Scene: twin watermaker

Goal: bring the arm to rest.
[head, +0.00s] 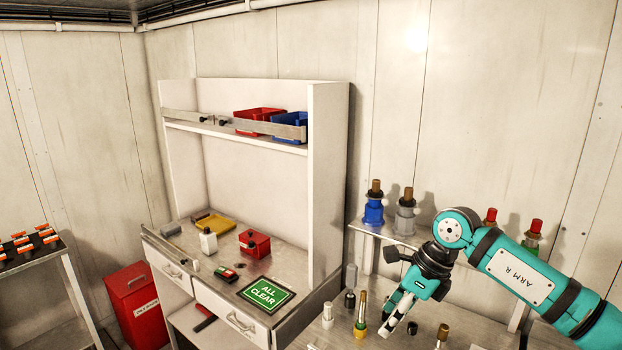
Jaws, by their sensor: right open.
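My right arm (525,274), teal and marked "ARM R", reaches in from the lower right of the head view. My right gripper (399,317) hangs at its end, tilted downward, over the metal bench at the lower right. Its fingers are open, and I see nothing between them. Several small bottles and fittings stand on the bench around it; I cannot tell the exact gap to them. My left gripper is not in this view.
A white workstation (328,170) stands left of the arm, with a red box (254,243) and a green "ALL CLEAR" sign (266,294) on its worktop. A bench shelf (385,233) holds a blue bottle (374,208). A red bin (137,305) stands on the left.

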